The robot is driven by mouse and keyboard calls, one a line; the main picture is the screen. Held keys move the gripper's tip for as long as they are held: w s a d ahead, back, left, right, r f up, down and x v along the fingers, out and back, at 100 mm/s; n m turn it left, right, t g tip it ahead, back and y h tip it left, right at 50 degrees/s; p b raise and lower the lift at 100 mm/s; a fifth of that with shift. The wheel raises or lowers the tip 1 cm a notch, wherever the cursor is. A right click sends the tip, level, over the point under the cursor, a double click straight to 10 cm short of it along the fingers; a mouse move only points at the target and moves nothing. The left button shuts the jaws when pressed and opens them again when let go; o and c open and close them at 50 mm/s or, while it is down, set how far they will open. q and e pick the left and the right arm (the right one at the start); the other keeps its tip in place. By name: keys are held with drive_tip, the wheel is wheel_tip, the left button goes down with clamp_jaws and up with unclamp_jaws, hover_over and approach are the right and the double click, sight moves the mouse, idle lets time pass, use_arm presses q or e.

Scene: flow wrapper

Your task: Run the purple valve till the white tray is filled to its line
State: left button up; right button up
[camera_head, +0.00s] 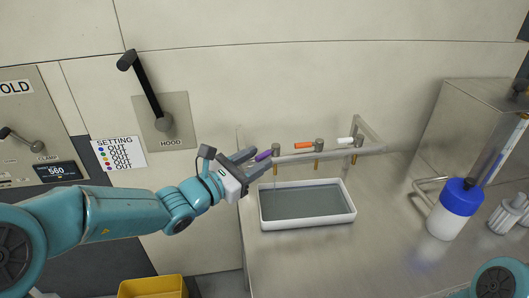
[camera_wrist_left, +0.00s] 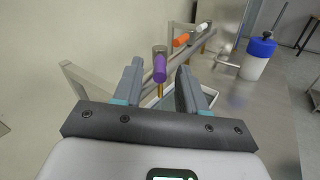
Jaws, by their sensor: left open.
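The purple valve handle (camera_head: 263,155) sits at the left end of a metal pipe above the tray. My left gripper (camera_head: 259,161) is open at this handle. In the left wrist view, the purple handle (camera_wrist_left: 160,68) shows between the open fingers (camera_wrist_left: 160,80), with a gap on each side. The white tray (camera_head: 308,222) stands on the steel bench below the spouts. Its inside looks grey; I cannot make out a fill line or the level. No stream from the purple valve's spout is visible. My right gripper is out of view.
Orange (camera_head: 304,145) and white (camera_head: 345,140) valve handles sit further right on the pipe. A blue-capped bottle (camera_head: 443,221) stands right on the bench. A HOOD lever (camera_head: 148,92) and setting sign (camera_head: 118,153) are on the wall. A yellow bin (camera_head: 152,288) is below.

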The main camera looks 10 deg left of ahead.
sight(264, 154)
use_arm(q)
drive_tip(key=shift+x, duration=1.75)
clamp_jaws()
